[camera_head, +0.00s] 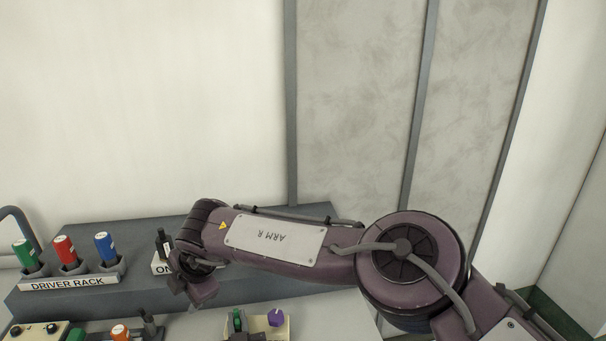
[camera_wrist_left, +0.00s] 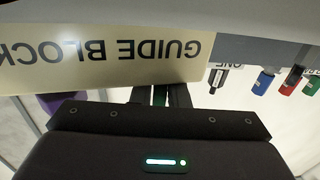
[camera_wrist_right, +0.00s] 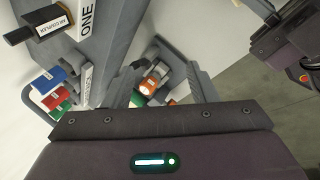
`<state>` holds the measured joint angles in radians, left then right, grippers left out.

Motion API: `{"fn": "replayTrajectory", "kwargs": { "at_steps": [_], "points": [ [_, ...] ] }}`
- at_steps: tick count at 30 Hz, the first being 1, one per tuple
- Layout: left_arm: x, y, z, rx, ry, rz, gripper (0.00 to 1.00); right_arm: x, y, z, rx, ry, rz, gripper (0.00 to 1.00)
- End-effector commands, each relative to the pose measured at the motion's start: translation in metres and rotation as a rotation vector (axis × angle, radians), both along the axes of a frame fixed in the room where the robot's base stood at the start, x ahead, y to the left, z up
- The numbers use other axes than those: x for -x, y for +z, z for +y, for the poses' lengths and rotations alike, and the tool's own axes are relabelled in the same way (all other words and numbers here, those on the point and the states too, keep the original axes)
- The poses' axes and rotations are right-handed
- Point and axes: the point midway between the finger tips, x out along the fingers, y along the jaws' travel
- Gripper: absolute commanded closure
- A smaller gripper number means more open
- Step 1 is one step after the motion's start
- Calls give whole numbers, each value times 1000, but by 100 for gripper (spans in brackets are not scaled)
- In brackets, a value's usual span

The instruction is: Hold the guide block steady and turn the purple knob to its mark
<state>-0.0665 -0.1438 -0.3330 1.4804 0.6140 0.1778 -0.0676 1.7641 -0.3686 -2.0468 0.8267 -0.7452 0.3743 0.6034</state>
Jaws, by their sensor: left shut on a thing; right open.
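The beige guide block (camera_head: 284,333) shows at the bottom edge of the head view, with the purple knob (camera_head: 276,317) on it. In the left wrist view the labelled guide block (camera_wrist_left: 110,60) fills the upper left, and part of the purple knob (camera_wrist_left: 48,100) shows below it. My left gripper (camera_wrist_left: 157,96) is shut on a green part of the guide block, between its dark fingers. My right gripper (camera_head: 200,293) is open and empty, left of the guide block and apart from it. The knob's mark cannot be made out.
A driver rack (camera_head: 70,284) holds green, red and blue handles on the grey ledge (camera_head: 135,237). A holder labelled ONE (camera_wrist_right: 88,14) carries a black tool (camera_wrist_right: 38,26). An orange-topped item (camera_head: 120,331) stands at the lower left.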

Motion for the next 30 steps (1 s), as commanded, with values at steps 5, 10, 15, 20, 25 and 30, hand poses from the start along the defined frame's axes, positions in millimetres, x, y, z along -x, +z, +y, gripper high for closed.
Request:
{"fn": "replayTrajectory", "kwargs": {
  "at_steps": [5,10,15,20,25,30],
  "points": [
    [0,1,0,0,-1,-2,100,-15,-11,-85,231,20,93,48],
    [0,1,0,0,-1,-2,100,-23,-4,-145,366,-13,179,48],
    [0,1,0,0,-1,-2,100,-25,4,-175,424,-40,227,48],
    [0,1,0,0,-1,-2,100,-25,0,-181,437,-48,241,48],
    [0,1,0,0,0,-2,100,-24,-19,-181,438,-47,242,48],
    [0,1,0,0,0,-2,100,-25,-45,-181,436,-47,241,48]
  ]
}}
